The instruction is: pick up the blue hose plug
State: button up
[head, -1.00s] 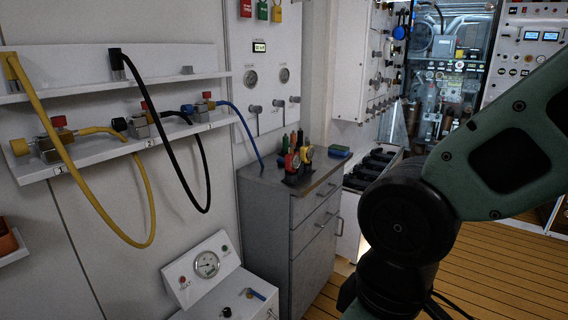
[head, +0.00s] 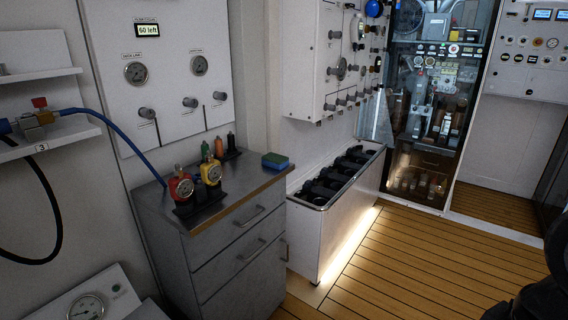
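The blue hose (head: 125,133) runs from a brass fitting (head: 40,117) with a red knob on the left shelf, above label 3. It arcs down to the right to the back left corner of the grey cabinet top. Its lower end is thin and dark there, and I cannot make out a separate plug on it. My gripper is not in view; only dark parts of my arm show at the lower right edge.
The grey cabinet (head: 225,255) carries red and yellow gauges (head: 211,171), small bottles and a blue-green sponge (head: 275,161). A white bin (head: 340,226) with black items stands to its right. The wooden floor (head: 420,265) is clear.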

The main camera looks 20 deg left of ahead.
aim_at(196, 180)
jog(key=i+l+z, duration=0.2)
jog(key=i, duration=0.2)
jog(key=i+z, duration=0.2)
jog(key=i, duration=0.25)
jog(key=i+u, duration=0.35)
jog(key=i+l+u, duration=0.2)
jog(key=u, duration=0.15)
jog(key=i+u, duration=0.15)
jog(key=u, duration=0.25)
jog(key=i+u, duration=0.15)
jog(key=u, duration=0.25)
jog(key=i+l+u, duration=0.1)
jog(key=u, duration=0.35)
jog(key=i+l+u, duration=0.2)
jog(key=u, duration=0.2)
jog(key=i+l+u, duration=0.1)
jog(key=u, duration=0.3)
jog(key=i+l+u, duration=0.15)
jog(key=u, duration=0.3)
jog(key=i+l+u, duration=0.15)
jog(key=u, duration=0.25)
jog(key=i+l+u, duration=0.15)
jog(key=u, duration=0.3)
jog(key=l+u, duration=0.4)
jog(key=i, duration=0.05)
